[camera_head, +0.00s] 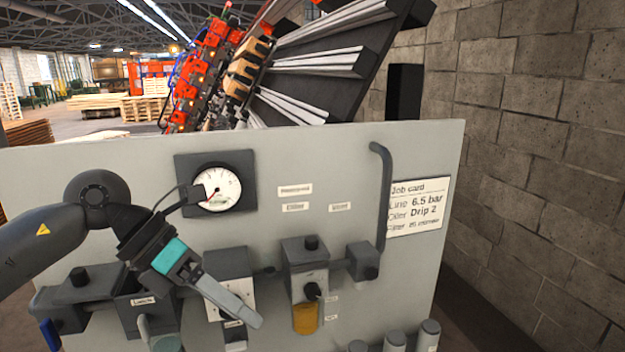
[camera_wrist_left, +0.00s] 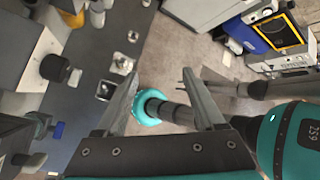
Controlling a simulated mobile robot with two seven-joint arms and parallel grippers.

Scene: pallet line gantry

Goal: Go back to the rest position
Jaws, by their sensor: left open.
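My left gripper (camera_head: 222,290) is in front of the grey panel (camera_head: 110,160), its arm coming in from the left. It points down and to the right, across the left part of the row of air-line units. In the left wrist view the two fingers of my left gripper (camera_wrist_left: 163,88) are apart, with nothing between their tips. A teal and dark cylindrical part shows behind them there. My right gripper is in neither view.
The panel carries a round gauge (camera_head: 218,190), a job card (camera_head: 417,206), and a unit with an amber bowl (camera_head: 305,318). A blue lever (camera_head: 50,335) is at the lower left. A block wall (camera_head: 540,150) stands at the right.

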